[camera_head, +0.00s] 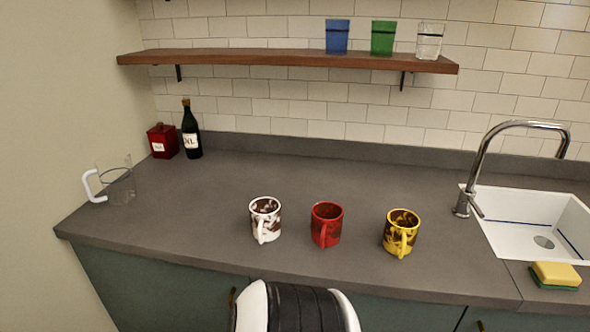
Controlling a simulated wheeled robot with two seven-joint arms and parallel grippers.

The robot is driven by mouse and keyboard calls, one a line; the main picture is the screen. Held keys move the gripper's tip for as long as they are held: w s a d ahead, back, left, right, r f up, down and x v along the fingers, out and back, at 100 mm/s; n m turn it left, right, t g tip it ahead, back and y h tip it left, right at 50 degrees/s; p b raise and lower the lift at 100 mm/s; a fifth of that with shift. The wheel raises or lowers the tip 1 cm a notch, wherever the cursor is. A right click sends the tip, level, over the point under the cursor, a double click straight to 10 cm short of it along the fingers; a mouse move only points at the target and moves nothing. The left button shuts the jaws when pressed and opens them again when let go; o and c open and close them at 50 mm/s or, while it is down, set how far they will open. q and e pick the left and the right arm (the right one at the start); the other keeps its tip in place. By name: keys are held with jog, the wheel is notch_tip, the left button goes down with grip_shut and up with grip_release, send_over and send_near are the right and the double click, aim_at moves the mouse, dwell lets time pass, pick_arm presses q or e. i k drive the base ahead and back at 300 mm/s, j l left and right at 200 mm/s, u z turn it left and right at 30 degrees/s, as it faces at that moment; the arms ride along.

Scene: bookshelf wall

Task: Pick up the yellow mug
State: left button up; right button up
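The yellow mug (402,232) stands upright on the grey counter (330,275), the rightmost of three mugs in a row. Its handle faces the front, and dark patches show on its inside. The red mug (327,224) stands to its left, and a white mug (265,220) with brown patches stands further left. All three stand apart from each other near the counter's front edge. Neither of my grippers is in view. Only a rounded white and black part of my own body shows at the bottom centre.
A white sink (500,235) with a chrome faucet (477,165) is at the right, with a sponge (556,275) in front. A glass pitcher (118,185), a red box (163,141) and a dark bottle (191,135) stand left. Glasses sit on a wooden shelf (250,57). The counter behind the mugs is clear.

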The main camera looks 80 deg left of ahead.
aim_at(401, 237)
jog(key=u, duration=2.4)
